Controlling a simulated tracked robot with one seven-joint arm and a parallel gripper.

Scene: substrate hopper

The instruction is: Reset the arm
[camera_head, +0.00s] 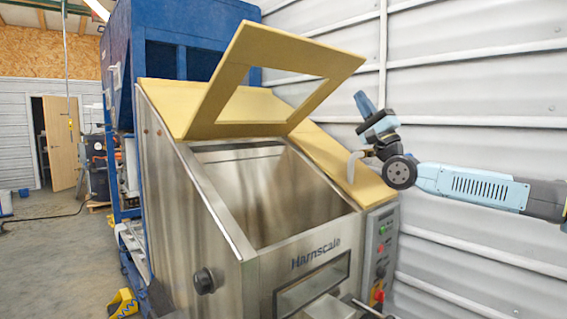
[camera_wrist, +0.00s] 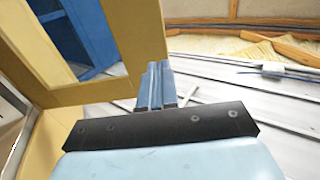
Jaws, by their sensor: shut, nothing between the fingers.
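My gripper (camera_head: 362,100) is at the right of the hopper in the head view, beside the raised lid and above the yellow top panel. Its blue fingers point up and are shut with nothing between them. In the wrist view the fingers (camera_wrist: 155,85) are together and the yellow lid frame (camera_wrist: 150,40) stands just behind and left of them. I cannot tell whether they touch it. My light-blue arm comes in from the right edge of the head view.
The steel hopper (camera_head: 195,190) has its yellow lid (camera_head: 215,85) tilted up, and its inside looks empty. A control panel (camera_head: 381,250) is on its right front. A white ribbed wall (camera_head: 480,60) stands behind my arm. A blue machine (camera_head: 170,40) is behind the hopper.

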